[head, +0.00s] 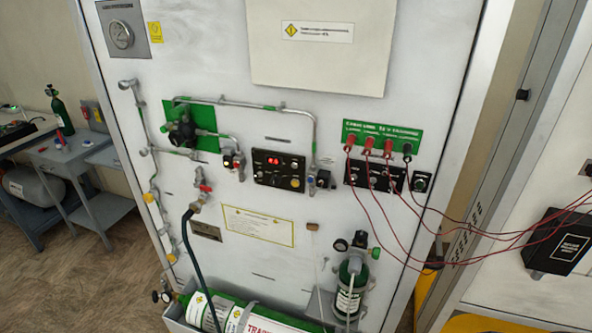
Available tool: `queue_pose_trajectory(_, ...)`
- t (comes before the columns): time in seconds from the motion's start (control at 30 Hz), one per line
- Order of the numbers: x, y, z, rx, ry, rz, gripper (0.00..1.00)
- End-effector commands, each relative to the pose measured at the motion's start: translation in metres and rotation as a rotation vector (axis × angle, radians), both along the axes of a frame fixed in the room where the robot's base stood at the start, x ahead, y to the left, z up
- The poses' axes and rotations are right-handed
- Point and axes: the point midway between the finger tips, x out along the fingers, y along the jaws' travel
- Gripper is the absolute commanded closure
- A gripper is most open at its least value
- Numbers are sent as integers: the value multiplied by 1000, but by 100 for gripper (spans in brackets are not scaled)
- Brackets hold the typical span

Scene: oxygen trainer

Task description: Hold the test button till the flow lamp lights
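A white upright trainer panel (300,220) fills the middle of the head view. A black control box (279,170) on it has a small lit red display (273,160) and a yellow round knob or button (295,183). To its right is a second black box (374,176) with several small controls, and a small separate black box with a pale round button (421,182). The labels are too small to read, so I cannot tell which control is the test button or which is the flow lamp. I see no clearly lit lamp besides the red display. My gripper is not in view.
Red leads (400,225) hang from a green terminal strip (383,137) to a black box (559,241) at right. A dark hose (193,250) hangs down the panel front. Cylinders (240,312) lie and stand along the panel's foot. A grey workbench (65,150) stands at left.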

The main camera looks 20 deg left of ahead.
Motion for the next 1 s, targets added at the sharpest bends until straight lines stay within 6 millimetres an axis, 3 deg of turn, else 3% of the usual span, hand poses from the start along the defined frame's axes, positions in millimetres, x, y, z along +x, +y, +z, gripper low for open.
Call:
queue_pose_trajectory(0.47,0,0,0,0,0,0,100)
queue_pose_trajectory(1.0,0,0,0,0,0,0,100)
